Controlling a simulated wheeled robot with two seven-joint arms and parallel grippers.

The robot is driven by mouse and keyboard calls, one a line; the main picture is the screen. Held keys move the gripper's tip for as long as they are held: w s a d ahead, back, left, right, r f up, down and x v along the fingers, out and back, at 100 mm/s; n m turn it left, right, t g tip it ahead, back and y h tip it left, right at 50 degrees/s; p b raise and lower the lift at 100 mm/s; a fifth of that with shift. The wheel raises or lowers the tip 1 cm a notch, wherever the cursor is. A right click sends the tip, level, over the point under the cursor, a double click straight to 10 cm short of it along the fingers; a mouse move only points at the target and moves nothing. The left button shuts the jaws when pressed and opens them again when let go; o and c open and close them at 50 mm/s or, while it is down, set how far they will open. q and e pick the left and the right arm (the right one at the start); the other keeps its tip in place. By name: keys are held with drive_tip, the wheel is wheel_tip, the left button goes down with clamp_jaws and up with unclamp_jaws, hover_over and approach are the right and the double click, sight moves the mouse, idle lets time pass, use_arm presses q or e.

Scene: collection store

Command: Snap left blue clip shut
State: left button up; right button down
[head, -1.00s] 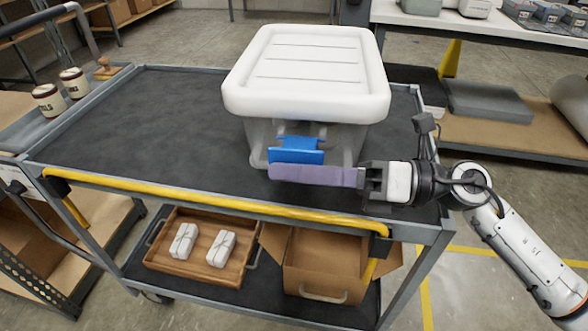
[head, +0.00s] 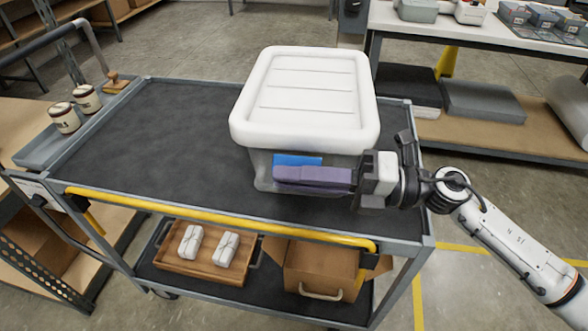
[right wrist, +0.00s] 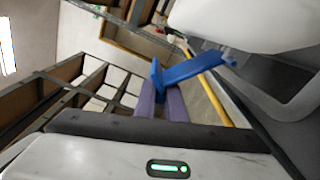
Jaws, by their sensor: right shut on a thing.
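The white lidded box (head: 303,100) with a clear body stands on the cart's top shelf. My right gripper (head: 313,177) has long purple fingers lying across the clip from the right. In the right wrist view the blue clip (right wrist: 195,68) runs from the lid's edge (right wrist: 235,25) to the purple fingers (right wrist: 163,100), which are shut on its outer end. The clip slants outward there. My left gripper is out of view.
The cart's top (head: 160,130) is clear left of the box. A yellow rail (head: 220,222) runs along its near edge. Below are a wooden tray (head: 175,262) and an open cardboard box (head: 320,265). Two tins (head: 75,108) stand at the left end.

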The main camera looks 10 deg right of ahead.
drive_tip(key=shift+w+d+r+m+p, duration=0.1)
drive_tip(key=shift+w+r+m+p, duration=0.1)
drive_tip(key=shift+r+m+p, duration=0.2)
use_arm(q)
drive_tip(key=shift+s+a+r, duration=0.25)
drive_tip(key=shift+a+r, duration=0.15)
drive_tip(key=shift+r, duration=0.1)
use_arm(e)
drive_tip(key=shift+w, duration=0.1)
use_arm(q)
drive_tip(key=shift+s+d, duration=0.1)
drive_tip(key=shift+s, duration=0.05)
use_arm(e)
drive_tip(key=c, duration=1.8)
unclamp_jaws()
